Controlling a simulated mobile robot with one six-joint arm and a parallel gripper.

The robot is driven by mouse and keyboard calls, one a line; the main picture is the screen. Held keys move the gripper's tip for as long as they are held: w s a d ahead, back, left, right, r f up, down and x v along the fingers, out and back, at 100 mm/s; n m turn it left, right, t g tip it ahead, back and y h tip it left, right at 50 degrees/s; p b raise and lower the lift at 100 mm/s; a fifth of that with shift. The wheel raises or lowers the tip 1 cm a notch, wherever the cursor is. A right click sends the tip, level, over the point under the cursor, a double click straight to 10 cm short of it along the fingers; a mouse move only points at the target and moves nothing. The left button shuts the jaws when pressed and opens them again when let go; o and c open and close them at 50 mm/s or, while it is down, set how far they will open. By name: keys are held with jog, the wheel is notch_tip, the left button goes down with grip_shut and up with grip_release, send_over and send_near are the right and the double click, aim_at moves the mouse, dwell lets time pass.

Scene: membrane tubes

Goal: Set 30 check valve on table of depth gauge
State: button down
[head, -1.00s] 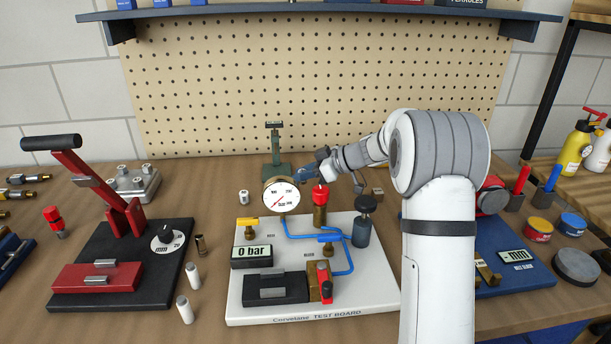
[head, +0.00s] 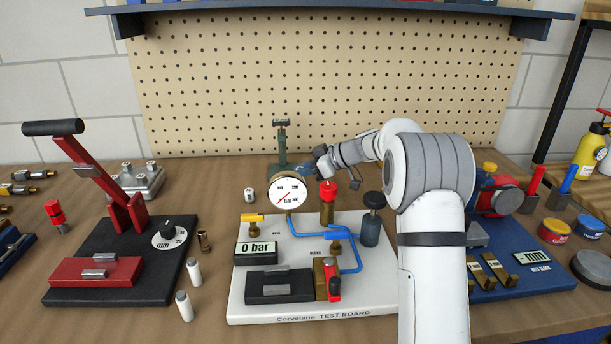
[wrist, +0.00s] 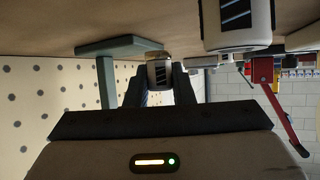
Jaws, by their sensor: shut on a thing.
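The green stand of the depth gauge (head: 282,145) stands at the back, behind the pressure dial. Its flat foot and column also show in the upside-down wrist view (wrist: 118,46). My gripper (head: 303,172) is just right of the stand, low over the table. In the wrist view, my gripper (wrist: 160,88) is shut on a small white check valve (wrist: 158,73) with a striped label and a brassy end towards the table. The valve appears apart from the stand. In the head view I cannot make out the held valve, and its number is not readable.
A white test board (head: 300,306) with dial, pipes and red-capped valve lies in front of my gripper. A white cylinder (head: 249,195) stands left of the dial; a larger-looking one is close in the wrist view (wrist: 233,25). A red-handled press (head: 100,180) stands left.

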aim_at(284, 158)
jog(key=shift+w+a+f, duration=0.2)
jog(key=shift+w+f, duration=0.05)
jog(key=shift+w, duration=0.1)
jog(key=shift+w+a+f+p, duration=0.1)
jog(key=shift+w+a+p, duration=0.2)
jog(key=shift+w+a, duration=0.7)
jog(key=shift+w+a+p, duration=0.35)
jog(key=shift+w+a, duration=0.15)
jog(key=shift+w, duration=0.9)
jog(key=shift+w+a+f+p, duration=0.1)
jog(key=shift+w+a+p, duration=0.2)
jog(key=shift+w+a, duration=0.7)
jog(key=shift+w+d+r, duration=0.1)
jog(key=shift+w+d, duration=0.1)
jog(key=shift+d, duration=0.05)
jog(key=c, duration=1.6)
grip_release()
jog(key=shift+c, duration=0.2)
jog(key=o, duration=0.4)
jog(key=shift+r, duration=0.1)
jog(key=shift+o, duration=0.4)
jog(key=shift+d, duration=0.1)
jog(key=shift+r, duration=0.15)
